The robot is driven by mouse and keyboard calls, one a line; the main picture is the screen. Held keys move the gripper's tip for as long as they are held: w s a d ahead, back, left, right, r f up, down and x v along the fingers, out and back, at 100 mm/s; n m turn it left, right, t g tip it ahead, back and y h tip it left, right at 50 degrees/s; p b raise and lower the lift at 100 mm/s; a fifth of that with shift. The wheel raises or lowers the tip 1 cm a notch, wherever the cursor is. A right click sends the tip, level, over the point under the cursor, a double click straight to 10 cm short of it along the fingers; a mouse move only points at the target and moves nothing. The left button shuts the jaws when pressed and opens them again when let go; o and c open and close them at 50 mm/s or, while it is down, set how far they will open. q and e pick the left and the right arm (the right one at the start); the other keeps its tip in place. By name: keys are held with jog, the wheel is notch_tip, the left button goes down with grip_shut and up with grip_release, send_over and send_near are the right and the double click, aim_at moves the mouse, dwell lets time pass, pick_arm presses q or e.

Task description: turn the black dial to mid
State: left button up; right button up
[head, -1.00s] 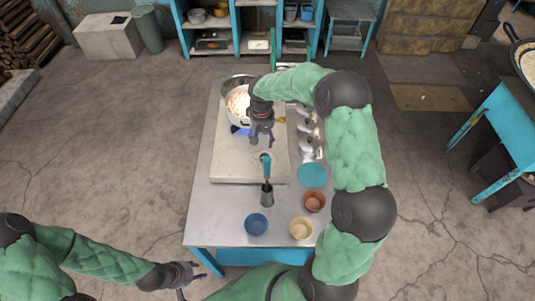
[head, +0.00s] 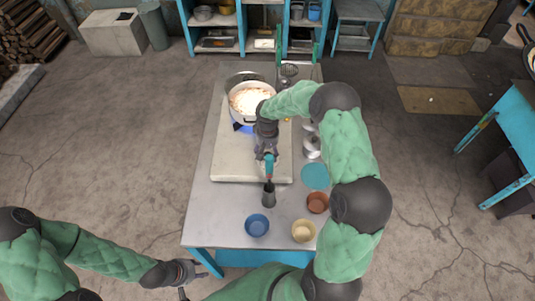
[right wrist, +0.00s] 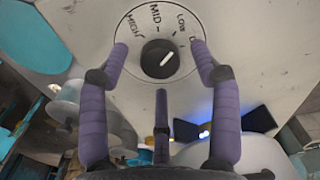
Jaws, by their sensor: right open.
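The black dial (right wrist: 158,59) sits on a pale panel with a printed ring reading HIGH, MID and LOW, plus a partly hidden label by the right finger. Its white pointer line slants up-right, on the LOW side of MID. My right gripper (right wrist: 160,63) is open, with purple fingers left, right and below the dial, apparently clear of it. In the head view the right gripper (head: 266,153) is at the front of the stove slab (head: 228,160) and hides the dial. My left gripper (head: 186,276) is open and empty, left of the table.
A pot of pale food (head: 250,101) stands over a blue flame (head: 243,128) behind the right gripper. A dark metal cup (head: 268,195), a blue bowl (head: 257,225), a cream bowl (head: 303,231) and a brown bowl (head: 317,203) stand on the table's front part.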

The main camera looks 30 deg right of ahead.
jog(key=shift+f, duration=0.5)
jog(key=c, duration=1.2)
jog(key=shift+o, duration=0.2)
jog(key=n, duration=0.3)
jog(key=shift+n, duration=2.3)
